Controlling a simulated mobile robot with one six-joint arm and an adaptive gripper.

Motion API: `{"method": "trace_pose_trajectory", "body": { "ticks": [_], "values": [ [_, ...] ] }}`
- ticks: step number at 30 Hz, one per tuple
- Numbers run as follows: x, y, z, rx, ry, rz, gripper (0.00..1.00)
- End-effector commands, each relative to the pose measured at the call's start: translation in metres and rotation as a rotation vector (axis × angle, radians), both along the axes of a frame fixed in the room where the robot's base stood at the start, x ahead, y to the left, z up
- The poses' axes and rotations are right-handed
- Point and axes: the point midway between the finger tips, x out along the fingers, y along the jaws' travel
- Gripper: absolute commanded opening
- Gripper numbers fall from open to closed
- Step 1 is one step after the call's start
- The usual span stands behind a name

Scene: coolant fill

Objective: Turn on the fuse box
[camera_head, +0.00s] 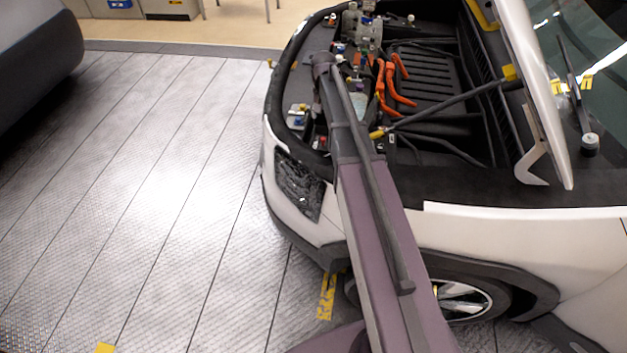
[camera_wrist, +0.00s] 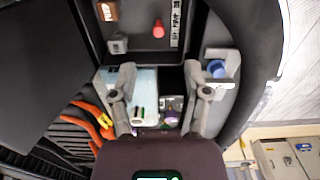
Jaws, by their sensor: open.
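My gripper (camera_wrist: 160,78) is open in the wrist view, with nothing between its two fingers. Beyond the fingertips, at the top of the wrist view, is a dark panel (camera_wrist: 146,50) that may be the fuse box. It carries a red knob (camera_wrist: 158,28), a grey block (camera_wrist: 117,42), a brown-orange switch-like part (camera_wrist: 106,11) and a white label strip (camera_wrist: 176,22). The fingers appear apart from these parts. In the head view my arm reaches over the open engine bay and hides part of it; I cannot make out the fingers there.
A white car (camera_head: 590,265) stands with its hood (camera_head: 530,70) raised. Orange cables (camera_head: 392,85) run through the bay, and also show in the wrist view (camera_wrist: 97,118). A blue cap (camera_wrist: 217,68) sits beside the right finger. The floor (camera_head: 150,190) left of the car is clear.

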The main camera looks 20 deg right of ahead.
Motion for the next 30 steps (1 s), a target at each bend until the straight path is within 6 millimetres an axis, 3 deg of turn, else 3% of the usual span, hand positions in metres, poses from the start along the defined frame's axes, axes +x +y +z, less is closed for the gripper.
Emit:
{"method": "trace_pose_trajectory", "body": {
  "ticks": [30],
  "values": [
    [-0.132,0.063,-0.014,-0.001,0.000,0.216,0.61]
  ]
}}
